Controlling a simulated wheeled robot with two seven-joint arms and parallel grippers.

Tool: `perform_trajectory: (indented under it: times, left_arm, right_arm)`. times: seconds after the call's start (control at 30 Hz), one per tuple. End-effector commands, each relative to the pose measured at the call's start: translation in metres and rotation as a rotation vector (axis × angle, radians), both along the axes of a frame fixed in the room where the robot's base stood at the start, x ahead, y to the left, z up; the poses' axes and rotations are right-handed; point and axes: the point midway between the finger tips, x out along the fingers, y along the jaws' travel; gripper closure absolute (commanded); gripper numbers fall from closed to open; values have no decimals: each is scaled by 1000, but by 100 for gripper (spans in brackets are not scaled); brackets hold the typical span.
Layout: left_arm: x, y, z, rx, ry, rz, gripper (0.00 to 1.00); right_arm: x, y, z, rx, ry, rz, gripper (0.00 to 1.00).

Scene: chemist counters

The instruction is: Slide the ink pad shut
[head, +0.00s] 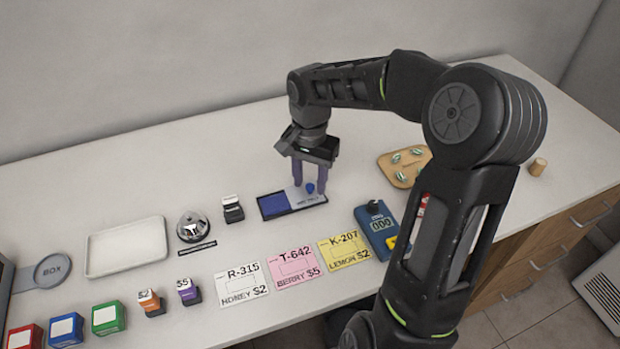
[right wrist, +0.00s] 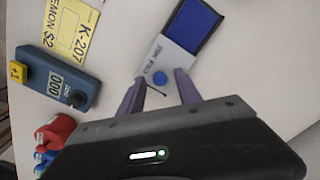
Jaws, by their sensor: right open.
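The ink pad (head: 275,206) lies on the counter with its blue pad face bare on the left and a pale grey sliding lid over the right part. A small blue knob (head: 310,187) stands on the lid. The right wrist view shows the blue pad (right wrist: 192,24), the grey lid (right wrist: 170,60) and the knob (right wrist: 157,84). My right gripper (head: 310,184) points down over the lid, open, with its purple fingers on either side of the knob. In the right wrist view the gripper (right wrist: 160,80) shows a gap between each finger and the knob. My left gripper is out of view.
A blue counter device (head: 376,230) and a wooden board (head: 403,167) lie to the right. A black-and-white stamp (head: 232,209) and a bell (head: 193,226) stand to the left. Price cards, including the yellow one (head: 345,250), lie in front. The counter behind the pad is clear.

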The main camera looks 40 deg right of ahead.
Motion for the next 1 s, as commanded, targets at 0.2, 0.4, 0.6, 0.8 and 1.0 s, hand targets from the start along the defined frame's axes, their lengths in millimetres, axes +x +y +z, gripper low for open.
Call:
perform_trajectory:
  times: [0.2,0.4,0.6,0.8,1.0]
  left_arm:
    - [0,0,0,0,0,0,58]
    - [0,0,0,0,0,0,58]
    - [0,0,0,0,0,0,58]
    - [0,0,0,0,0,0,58]
    - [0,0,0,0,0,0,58]
  right_arm:
    - [0,0,0,0,0,0,73]
    - [0,0,0,0,0,0,90]
    - [0,0,0,0,0,0,100]
    - [0,0,1,0,0,0,100]
    - [0,0,1,0,0,0,100]
